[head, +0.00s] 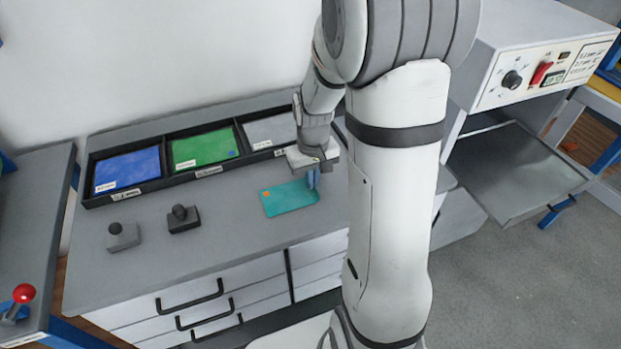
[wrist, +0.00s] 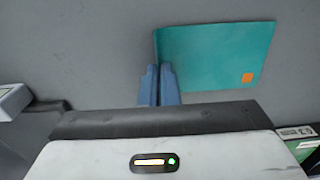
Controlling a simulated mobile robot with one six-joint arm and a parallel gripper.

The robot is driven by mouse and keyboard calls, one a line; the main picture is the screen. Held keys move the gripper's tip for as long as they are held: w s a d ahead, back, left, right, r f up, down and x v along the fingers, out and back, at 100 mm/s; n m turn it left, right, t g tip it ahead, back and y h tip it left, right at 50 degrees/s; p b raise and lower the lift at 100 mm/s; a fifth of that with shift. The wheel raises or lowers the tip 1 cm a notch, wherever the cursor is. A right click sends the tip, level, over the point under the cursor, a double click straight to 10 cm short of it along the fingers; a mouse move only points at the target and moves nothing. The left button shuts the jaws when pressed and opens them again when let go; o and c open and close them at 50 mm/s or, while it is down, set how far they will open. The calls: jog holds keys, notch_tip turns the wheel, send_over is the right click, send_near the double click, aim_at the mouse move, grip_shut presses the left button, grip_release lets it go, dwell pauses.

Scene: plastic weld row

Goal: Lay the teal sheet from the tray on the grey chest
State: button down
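The teal sheet (head: 285,201), thin with an orange square in one corner, is over the front part of the grey chest's top (head: 240,233). It looks flat and level; I cannot tell whether it touches the top or is just above it. My gripper (head: 313,186) points down at the sheet's right edge. In the wrist view, its blue fingers (wrist: 160,72) are close together at the left edge of the teal sheet (wrist: 205,55) and look shut on that edge. The black tray (head: 165,185) stands at the back of the chest.
The tray's compartments hold a blue sheet (head: 127,168), a green sheet (head: 203,148) and a grey one (head: 268,131). Two small knobbed blocks, grey (head: 123,238) and dark (head: 184,220), stand left of the teal sheet. A machine (head: 530,75) is at right.

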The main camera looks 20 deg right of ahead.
jog(key=shift+f, duration=0.2)
jog(key=c, duration=1.7)
grip_release()
jog(key=shift+r, duration=0.1)
notch_tip(320, 180, up, 12)
jog(key=p, duration=0.1)
jog(key=s+a+r, duration=0.1)
jog(key=s+a, duration=0.1)
jog(key=s, duration=0.2)
jog(key=s+a+t, duration=0.1)
jog(key=s+a, duration=0.1)
jog(key=s, duration=0.3)
jog(key=s+a+r+t, duration=0.1)
jog(key=s+a, duration=0.1)
jog(key=s, duration=0.3)
jog(key=shift+s+r, duration=0.2)
jog(key=shift+r, duration=0.15)
